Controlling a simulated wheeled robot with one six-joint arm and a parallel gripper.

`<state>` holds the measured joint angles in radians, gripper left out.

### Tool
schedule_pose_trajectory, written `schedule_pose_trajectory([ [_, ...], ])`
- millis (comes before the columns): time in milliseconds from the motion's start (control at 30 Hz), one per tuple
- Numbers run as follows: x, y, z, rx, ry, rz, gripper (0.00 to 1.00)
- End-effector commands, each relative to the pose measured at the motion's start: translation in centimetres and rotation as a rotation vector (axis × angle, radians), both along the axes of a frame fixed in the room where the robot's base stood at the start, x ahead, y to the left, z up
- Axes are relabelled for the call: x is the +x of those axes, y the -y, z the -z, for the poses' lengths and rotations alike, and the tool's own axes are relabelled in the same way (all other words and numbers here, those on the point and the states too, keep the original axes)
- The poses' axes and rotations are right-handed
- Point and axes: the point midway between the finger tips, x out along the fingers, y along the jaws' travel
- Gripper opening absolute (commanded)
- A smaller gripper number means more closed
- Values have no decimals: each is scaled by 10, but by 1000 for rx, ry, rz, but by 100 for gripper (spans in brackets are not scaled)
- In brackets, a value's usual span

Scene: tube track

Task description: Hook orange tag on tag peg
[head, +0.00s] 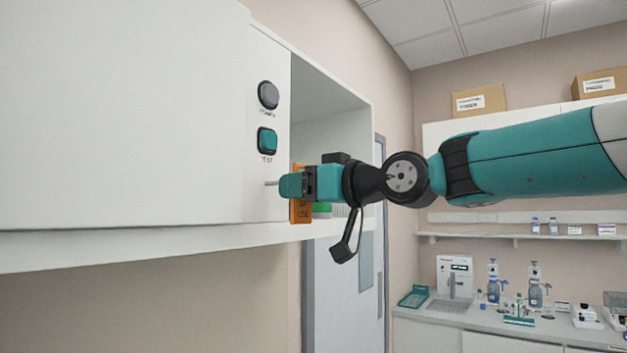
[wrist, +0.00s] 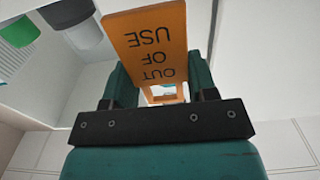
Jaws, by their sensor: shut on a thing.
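The orange tag (head: 304,206) hangs at my gripper (head: 290,186) in the head view, partly hidden by the teal fingers. In the wrist view the tag (wrist: 150,38) reads "OUT OF USE" upside down, and its narrower end with an opening lies between the two fingers of my gripper (wrist: 162,80). My gripper is shut on the tag. The tag peg (head: 271,183), a thin metal rod, shows just left of the fingertips, by the white panel below the teal button. The fingers hide part of this area, so I cannot tell whether peg and tag touch.
The white panel (head: 268,190) carries a dark round button (head: 268,95) and a teal square button (head: 267,141) above the peg. An open cabinet bay right of it holds a green-lidded container (head: 322,209). A bench (head: 480,323) with lab ware stands far right.

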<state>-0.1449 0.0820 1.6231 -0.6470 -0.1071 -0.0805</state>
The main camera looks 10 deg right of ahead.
Motion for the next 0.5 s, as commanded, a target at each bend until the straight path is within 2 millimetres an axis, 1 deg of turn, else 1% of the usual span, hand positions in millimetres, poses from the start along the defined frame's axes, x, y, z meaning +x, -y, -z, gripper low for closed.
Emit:
schedule_pose_trajectory([
  [500, 23, -24, 1, -1, -1, -1, 30],
])
